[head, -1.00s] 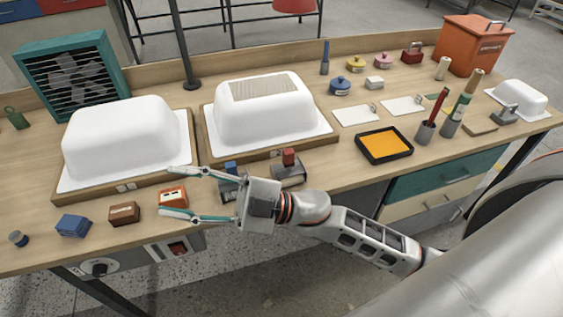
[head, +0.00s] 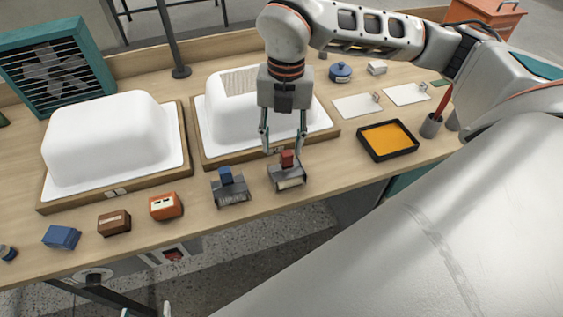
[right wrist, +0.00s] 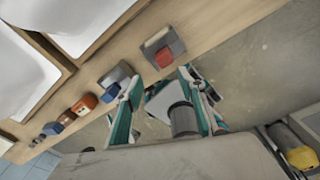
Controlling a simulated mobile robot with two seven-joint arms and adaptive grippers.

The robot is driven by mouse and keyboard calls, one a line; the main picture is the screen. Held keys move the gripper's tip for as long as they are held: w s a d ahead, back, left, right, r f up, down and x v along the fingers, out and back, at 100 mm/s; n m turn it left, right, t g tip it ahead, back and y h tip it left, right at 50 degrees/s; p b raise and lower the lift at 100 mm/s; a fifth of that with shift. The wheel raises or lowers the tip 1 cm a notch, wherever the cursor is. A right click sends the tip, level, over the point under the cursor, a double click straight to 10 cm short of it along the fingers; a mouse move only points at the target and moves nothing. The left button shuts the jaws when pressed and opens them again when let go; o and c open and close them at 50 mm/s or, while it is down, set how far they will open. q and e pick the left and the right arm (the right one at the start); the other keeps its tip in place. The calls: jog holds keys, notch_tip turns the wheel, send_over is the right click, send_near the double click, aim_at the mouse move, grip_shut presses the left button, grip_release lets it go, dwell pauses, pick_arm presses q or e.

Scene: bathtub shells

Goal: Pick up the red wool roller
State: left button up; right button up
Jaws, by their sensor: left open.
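The red wool roller (head: 288,175) has a red block on a grey and pale base. It sits near the table's front edge, in front of the right tub shell, right of the blue-topped roller (head: 230,187). My right gripper (head: 285,149) hangs fingers down in the head view, its open fingertips apart on either side of the red top in the picture. In the right wrist view the red roller (right wrist: 162,50) lies just beyond the open fingertips (right wrist: 157,78), not gripped. Only the fingertips of my left gripper (head: 147,311) show, low at the left, apart and empty.
Two white tub shells (head: 110,140) (head: 220,115) on wooden boards stand behind. An orange block (head: 165,206), a brown block (head: 114,222) and a blue block (head: 62,237) line the front edge leftward. A black tray with orange filling (head: 388,140) is to the right.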

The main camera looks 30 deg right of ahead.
aim_at(287, 152)
jog(key=shift+w+d+r+m+h, duration=0.15)
jog(key=shift+w+d+r, duration=0.05)
jog(key=shift+d, duration=0.2)
jog(key=shift+w+d+r+m+h, duration=0.15)
jog(key=shift+w+d+r, duration=0.05)
jog(key=shift+d, duration=0.2)
jog(key=shift+w+d+f, duration=0.1)
jog(key=shift+d, duration=0.15)
jog(key=f, duration=0.7)
jog(key=shift+s+a+f, duration=0.15)
jog(key=shift+s+f, duration=0.05)
jog(key=shift+f, duration=0.05)
grip_shut()
